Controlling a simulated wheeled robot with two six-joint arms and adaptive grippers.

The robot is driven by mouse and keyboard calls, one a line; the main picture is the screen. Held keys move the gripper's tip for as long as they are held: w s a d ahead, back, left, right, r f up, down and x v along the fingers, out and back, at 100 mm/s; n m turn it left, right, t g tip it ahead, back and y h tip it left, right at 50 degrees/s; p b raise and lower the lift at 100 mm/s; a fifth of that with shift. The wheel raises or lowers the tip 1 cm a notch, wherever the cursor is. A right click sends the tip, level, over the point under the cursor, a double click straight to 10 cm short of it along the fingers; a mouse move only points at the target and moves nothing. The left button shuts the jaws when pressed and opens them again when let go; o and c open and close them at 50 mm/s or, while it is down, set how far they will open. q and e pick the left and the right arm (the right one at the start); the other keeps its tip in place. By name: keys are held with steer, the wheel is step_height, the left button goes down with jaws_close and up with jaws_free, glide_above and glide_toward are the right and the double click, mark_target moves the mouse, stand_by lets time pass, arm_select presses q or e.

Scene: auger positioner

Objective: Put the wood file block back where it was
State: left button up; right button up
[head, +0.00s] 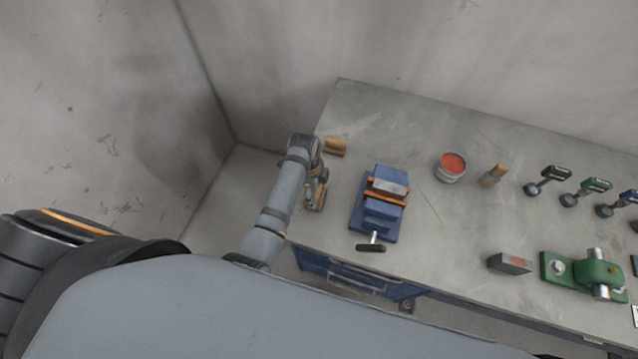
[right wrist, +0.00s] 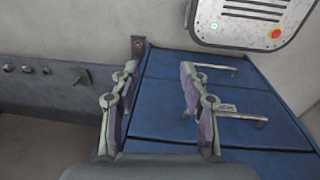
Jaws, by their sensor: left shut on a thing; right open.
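My left gripper (head: 316,192) is over the left end of the grey workbench (head: 440,225), left of the blue vise. It is shut on a small tan wooden piece, which looks like the wood file block (head: 315,202); the fingers hide much of it. I cannot tell whether it touches the bench top. My right gripper (right wrist: 160,105) is open and empty in the right wrist view, in front of the blue drawer cabinet; in the head view I do not see it.
A blue vise (head: 378,215), a brown wooden block (head: 335,146), a red-topped can (head: 452,167) and a tan-handled tool (head: 493,176) stand on the bench. Several drills, a grey block (head: 510,263) and a green machine (head: 585,272) are at right. Blue drawers (right wrist: 220,100) face my right gripper.

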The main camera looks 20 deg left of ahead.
mark_target(315, 192)
arm_select(q)
steer(key=shift+w+d+f, duration=0.1)
steer(key=shift+w+f, duration=0.05)
steer(key=shift+w, duration=0.1)
steer(key=o, duration=0.8)
steer(key=shift+s, duration=0.15)
steer(key=shift+c, duration=0.2)
steer(key=shift+o, duration=1.3)
steer(key=shift+s+r, duration=0.2)
steer(key=shift+s, duration=0.1)
steer(key=shift+o, duration=0.9)
steer(key=shift+s+a+r, duration=0.1)
steer(key=shift+s+a, duration=0.1)
steer(key=shift+a, duration=0.05)
steer(key=shift+w, duration=0.15)
steer(key=shift+w+d, duration=0.1)
steer(key=r, duration=0.1)
steer(key=r+b, duration=0.1)
steer(key=r, duration=0.2)
steer(key=shift+a+r, duration=0.15)
steer(key=shift+a, duration=0.2)
step_height(315, 192, up, 8)
steer(key=shift+a+f+b, duration=0.2)
steer(key=shift+a+b, duration=0.15)
steer(key=shift+a, duration=0.1)
arm_select(e)
steer(key=shift+w+f, duration=0.2)
steer(key=shift+f, duration=0.55)
steer(key=shift+w, duration=0.1)
